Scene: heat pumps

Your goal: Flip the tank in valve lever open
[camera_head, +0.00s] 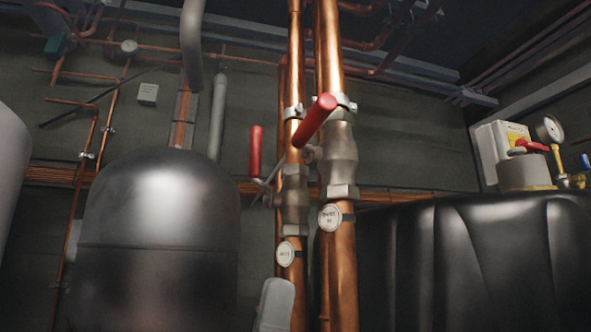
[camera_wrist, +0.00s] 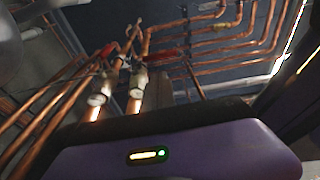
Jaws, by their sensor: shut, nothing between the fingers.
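Two copper pipes with metal valves stand side by side in the head view. The right valve (camera_head: 339,165) has a red lever (camera_head: 314,121) slanting up and right across the pipes. The left valve (camera_head: 294,205) has a red lever (camera_head: 255,150) upright, off to its left. Each pipe has a round white tag, the right one (camera_head: 330,217) and the left one (camera_head: 285,253); the print is too small to read surely. Both valves also show in the wrist view, ahead of my gripper's purple body (camera_wrist: 170,150). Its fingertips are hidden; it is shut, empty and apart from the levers.
A dark rounded tank (camera_head: 157,240) stands left of the pipes. A large black tank (camera_head: 470,255) stands at the right, with a gauge (camera_head: 550,129) and another red handle (camera_head: 533,146) above it. More copper pipes run along the wall behind.

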